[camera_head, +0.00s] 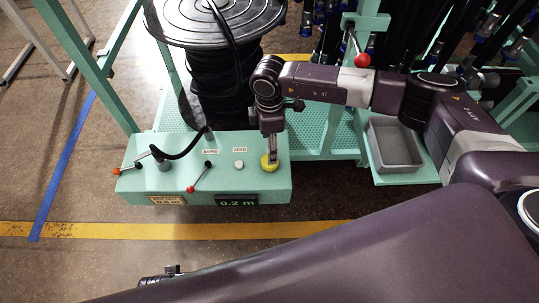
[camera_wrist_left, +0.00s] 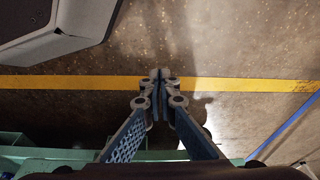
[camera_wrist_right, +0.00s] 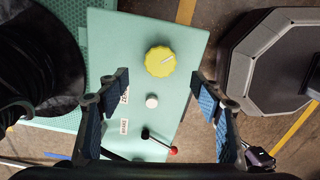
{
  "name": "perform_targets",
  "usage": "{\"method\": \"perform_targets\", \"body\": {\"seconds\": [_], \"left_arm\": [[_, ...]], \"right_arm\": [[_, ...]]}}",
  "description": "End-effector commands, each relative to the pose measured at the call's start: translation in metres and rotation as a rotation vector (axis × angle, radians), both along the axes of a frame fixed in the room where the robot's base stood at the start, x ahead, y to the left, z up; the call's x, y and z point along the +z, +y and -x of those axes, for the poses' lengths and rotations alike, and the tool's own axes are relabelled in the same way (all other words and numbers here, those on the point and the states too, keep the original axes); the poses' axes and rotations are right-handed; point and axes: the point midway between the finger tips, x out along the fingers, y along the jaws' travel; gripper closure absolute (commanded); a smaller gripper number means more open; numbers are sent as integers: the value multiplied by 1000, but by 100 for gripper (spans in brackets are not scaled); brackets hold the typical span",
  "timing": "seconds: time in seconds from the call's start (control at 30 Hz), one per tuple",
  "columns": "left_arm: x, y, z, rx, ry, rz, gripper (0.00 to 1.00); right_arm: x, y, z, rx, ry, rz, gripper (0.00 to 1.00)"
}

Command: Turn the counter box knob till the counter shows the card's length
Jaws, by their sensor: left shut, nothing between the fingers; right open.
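The teal counter box (camera_head: 218,180) stands in front of the reel. Its yellow knob (camera_head: 268,166) is at the top right; it shows with a pale pointer mark in the right wrist view (camera_wrist_right: 160,61). The counter display (camera_head: 237,201) reads 0.2 m. Contact cannot be told. My left gripper (camera_wrist_left: 160,82) is shut and empty above the floor.
A black hose reel (camera_head: 218,20) stands behind the box. Levers with red ends (camera_head: 193,187) and a white button (camera_head: 238,165) are on the box top. A grey bin (camera_head: 395,145) is to the right, with hanging hoses behind.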

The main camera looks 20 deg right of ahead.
Motion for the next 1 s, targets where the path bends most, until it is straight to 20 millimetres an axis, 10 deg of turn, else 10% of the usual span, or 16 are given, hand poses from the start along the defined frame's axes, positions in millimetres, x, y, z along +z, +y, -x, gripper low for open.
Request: {"method": "perform_targets", "body": {"seconds": [0.5,1.0], "left_arm": [[40,-2,-16,4,-26,3,100],[48,-2,-17,5,-28,2,100]], "right_arm": [[-71,0,1,-4,2,1,40],[-77,0,0,-3,1,0,52]]}}
